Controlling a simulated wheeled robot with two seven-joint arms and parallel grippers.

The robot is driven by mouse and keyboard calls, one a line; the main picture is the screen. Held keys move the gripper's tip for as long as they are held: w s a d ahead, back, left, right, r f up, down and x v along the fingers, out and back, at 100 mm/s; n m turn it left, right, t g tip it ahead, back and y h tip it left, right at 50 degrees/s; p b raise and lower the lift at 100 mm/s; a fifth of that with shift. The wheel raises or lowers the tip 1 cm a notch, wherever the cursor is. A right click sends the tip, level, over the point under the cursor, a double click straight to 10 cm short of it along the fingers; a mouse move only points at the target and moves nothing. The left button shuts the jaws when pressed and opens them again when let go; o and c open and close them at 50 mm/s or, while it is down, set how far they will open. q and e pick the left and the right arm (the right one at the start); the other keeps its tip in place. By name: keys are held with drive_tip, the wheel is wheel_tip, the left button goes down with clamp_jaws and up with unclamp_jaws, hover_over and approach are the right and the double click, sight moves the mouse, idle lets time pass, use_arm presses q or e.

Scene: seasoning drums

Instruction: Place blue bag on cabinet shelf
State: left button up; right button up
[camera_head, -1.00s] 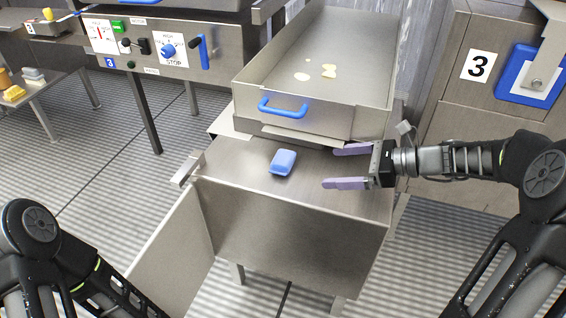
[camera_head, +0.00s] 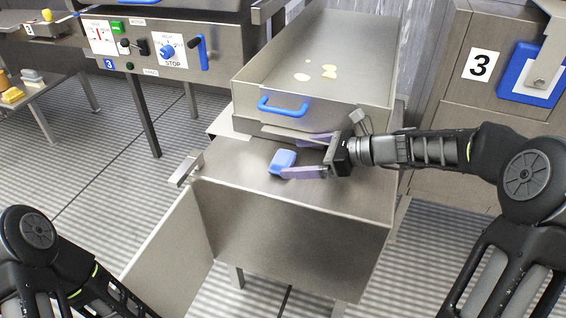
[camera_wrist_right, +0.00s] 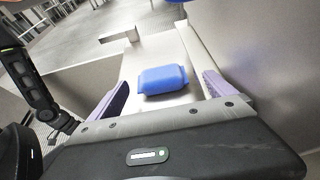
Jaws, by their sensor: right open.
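The blue bag (camera_head: 281,160) lies on the steel cabinet top (camera_head: 237,165), in front of the tray with the blue handle. In the right wrist view the bag (camera_wrist_right: 163,80) sits between the two purple fingers, toward their tips. My right gripper (camera_head: 285,155) is open, reaching in from the right. Its near finger is close to the bag's lower right edge; I cannot tell whether they touch. The cabinet door (camera_head: 172,252) hangs open at the front left. The cabinet shelf is not clearly visible. My left gripper is out of view; only part of my left arm shows.
A steel tray (camera_head: 360,92) with a blue handle (camera_head: 283,106) and a few yellowish pieces stands behind the bag. A control panel (camera_head: 150,45) is at the upper left. A cabinet marked 3 (camera_head: 481,66) stands at the right. The cabinet top left of the bag is clear.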

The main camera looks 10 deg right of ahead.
sight(287, 158)
drive_tip(key=b+x, duration=0.1)
drive_tip(key=x, duration=0.3)
drive_tip(key=shift+w+a+f, duration=0.2)
drive_tip(key=shift+a+f, duration=0.05)
drive_tip(key=shift+a, duration=0.05)
drive_tip(key=c, duration=1.5)
